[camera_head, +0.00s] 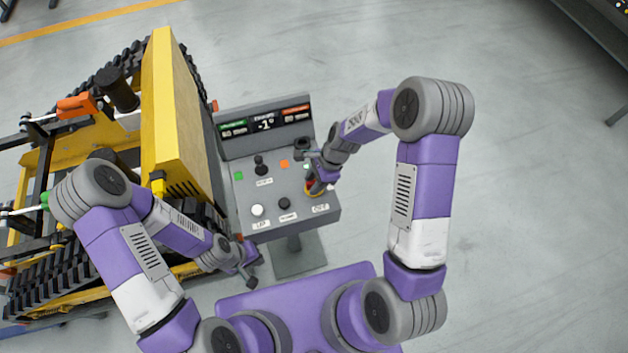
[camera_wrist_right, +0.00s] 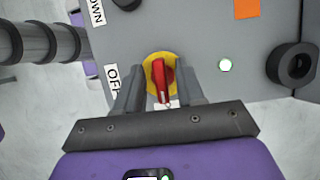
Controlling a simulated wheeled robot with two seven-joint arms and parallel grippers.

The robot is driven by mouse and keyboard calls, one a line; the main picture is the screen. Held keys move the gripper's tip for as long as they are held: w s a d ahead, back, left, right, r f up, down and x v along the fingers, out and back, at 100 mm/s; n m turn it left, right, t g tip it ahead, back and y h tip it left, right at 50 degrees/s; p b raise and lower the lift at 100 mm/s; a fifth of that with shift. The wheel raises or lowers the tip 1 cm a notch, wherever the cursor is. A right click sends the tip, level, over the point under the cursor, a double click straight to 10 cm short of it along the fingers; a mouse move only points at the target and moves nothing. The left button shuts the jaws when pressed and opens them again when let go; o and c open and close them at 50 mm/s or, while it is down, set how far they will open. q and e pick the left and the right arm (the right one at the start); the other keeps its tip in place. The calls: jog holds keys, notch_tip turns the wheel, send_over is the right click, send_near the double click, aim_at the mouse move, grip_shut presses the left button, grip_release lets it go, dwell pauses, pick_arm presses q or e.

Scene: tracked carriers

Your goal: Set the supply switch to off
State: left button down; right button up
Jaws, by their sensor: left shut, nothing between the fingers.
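The supply switch is a red handle on a yellow round plate. It shows in the right wrist view (camera_wrist_right: 163,78) and, partly hidden by my gripper, in the head view (camera_head: 311,188) at the right front of the grey console (camera_head: 240,198). My right gripper (camera_wrist_right: 160,80) is over the switch, its open fingers on either side of the red handle, with gaps visible beside it. An OFF label (camera_wrist_right: 112,78) lies beside the yellow plate, partly covered by a finger. My left gripper (camera_head: 248,272) is shut and empty, low in front of the console's left side.
The console also carries a white button (camera_head: 257,210), black button (camera_head: 284,203), black joystick (camera_head: 260,168) and a display (camera_head: 265,124). A yellow tracked carrier (camera_head: 175,120) stands close on the left. The floor to the right is clear.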

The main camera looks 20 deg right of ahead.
jog(key=shift+c, duration=0.4)
grip_shut()
